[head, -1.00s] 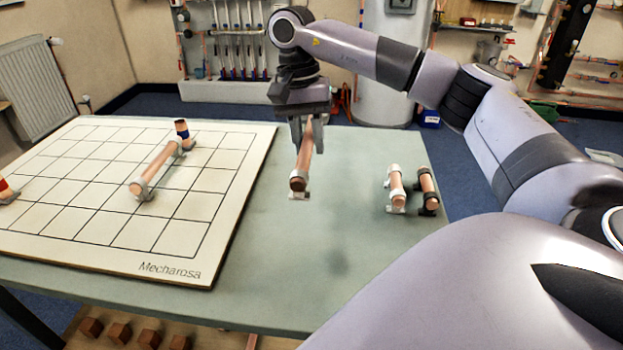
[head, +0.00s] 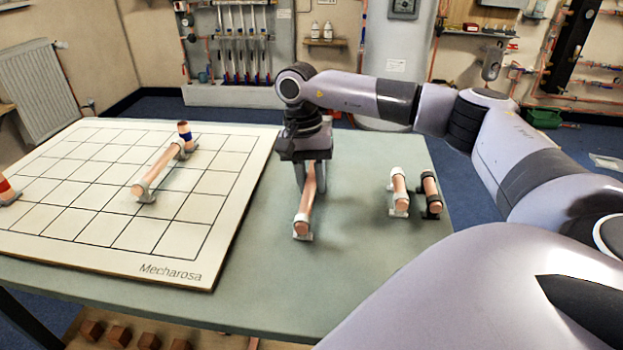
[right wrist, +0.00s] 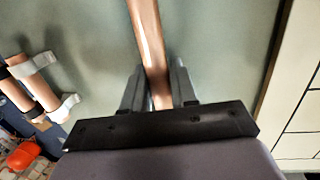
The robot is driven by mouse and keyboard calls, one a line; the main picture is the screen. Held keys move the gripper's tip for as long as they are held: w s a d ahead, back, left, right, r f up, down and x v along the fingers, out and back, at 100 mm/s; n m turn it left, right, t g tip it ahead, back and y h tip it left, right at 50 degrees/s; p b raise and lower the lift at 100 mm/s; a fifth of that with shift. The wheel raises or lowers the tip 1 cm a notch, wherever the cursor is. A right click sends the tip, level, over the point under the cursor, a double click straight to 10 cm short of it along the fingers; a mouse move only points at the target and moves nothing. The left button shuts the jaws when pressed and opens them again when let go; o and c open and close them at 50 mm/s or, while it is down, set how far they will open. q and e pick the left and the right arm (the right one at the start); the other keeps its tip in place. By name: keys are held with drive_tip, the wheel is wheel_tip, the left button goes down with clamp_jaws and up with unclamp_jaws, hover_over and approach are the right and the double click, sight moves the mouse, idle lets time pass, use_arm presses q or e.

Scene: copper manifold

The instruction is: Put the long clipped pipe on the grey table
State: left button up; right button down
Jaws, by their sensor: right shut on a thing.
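The long clipped pipe (head: 306,205) is a copper pipe with a grey clip at its near end, which is low over or on the grey table (head: 270,290); I cannot tell if it touches. My right gripper (head: 311,185) is shut on this pipe. In the right wrist view the copper pipe (right wrist: 148,45) runs between the two fingers of the gripper (right wrist: 160,90). The pipe's far end is hidden by the gripper. My left gripper is not in view.
A white gridded board (head: 120,250) lies at the left, carrying another copper pipe (head: 160,168) with clips and a blue-banded piece (head: 185,131). Two short clipped pipes, one with white clips (head: 399,190) and one with black (head: 430,192), stand at the right. The table's front middle is clear.

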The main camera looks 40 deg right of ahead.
drive_tip(key=c, duration=0.9)
unclamp_jaws()
drive_tip(key=r, duration=0.4)
drive_tip(key=w+r+p, duration=0.1)
drive_tip(key=r, duration=0.3)
drive_tip(key=w+r, duration=0.1)
drive_tip(key=r, duration=0.3)
drive_tip(key=shift+p, duration=0.3)
drive_tip(key=shift+a, duration=0.1)
